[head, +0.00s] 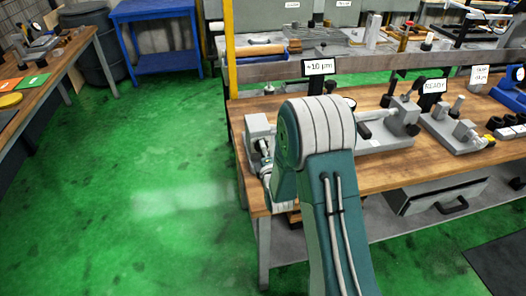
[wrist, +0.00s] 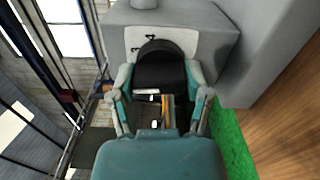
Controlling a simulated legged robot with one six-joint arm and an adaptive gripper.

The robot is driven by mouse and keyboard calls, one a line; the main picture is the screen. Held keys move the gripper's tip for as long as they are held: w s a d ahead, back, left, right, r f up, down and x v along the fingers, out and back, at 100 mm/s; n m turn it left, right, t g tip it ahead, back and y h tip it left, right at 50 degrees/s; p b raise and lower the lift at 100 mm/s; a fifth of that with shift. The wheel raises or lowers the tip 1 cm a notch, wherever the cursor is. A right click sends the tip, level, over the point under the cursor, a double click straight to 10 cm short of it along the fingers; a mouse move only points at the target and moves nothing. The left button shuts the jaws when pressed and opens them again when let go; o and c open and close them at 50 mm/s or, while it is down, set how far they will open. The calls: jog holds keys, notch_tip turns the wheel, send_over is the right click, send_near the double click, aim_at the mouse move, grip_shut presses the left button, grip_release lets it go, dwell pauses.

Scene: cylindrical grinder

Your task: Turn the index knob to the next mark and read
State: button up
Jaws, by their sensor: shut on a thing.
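The index knob (wrist: 160,76) is black and round. It sits in the wrist view on the pale face of a grey housing (wrist: 200,20). A pale dial plate (wrist: 187,42) behind it carries dark marks, one looking like a 4; the others are partly hidden by the knob. My gripper (wrist: 160,84) has one finger on each side of the knob and is shut on it. In the head view a grey housing (head: 259,126) stands at the bench's left end, and my arm hides the knob.
The wooden bench (head: 380,174) bears grey fixtures (head: 388,128), a sign that seems to read "10 µm" (head: 319,67) and a "READY" sign (head: 434,86). A drawer (head: 440,195) hangs below. Green floor (head: 160,150) is clear left of the bench.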

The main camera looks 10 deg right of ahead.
jog(key=m, duration=0.5)
jog(key=shift+f, duration=0.2)
jog(key=shift+m, duration=0.4)
jog(key=o, duration=1.2)
jog(key=shift+f, duration=0.15)
jog(key=shift+c, duration=0.2)
jog(key=shift+w, duration=0.1)
jog(key=shift+r, duration=0.2)
jog(key=s, duration=1.2)
jog(key=shift+f, duration=0.1)
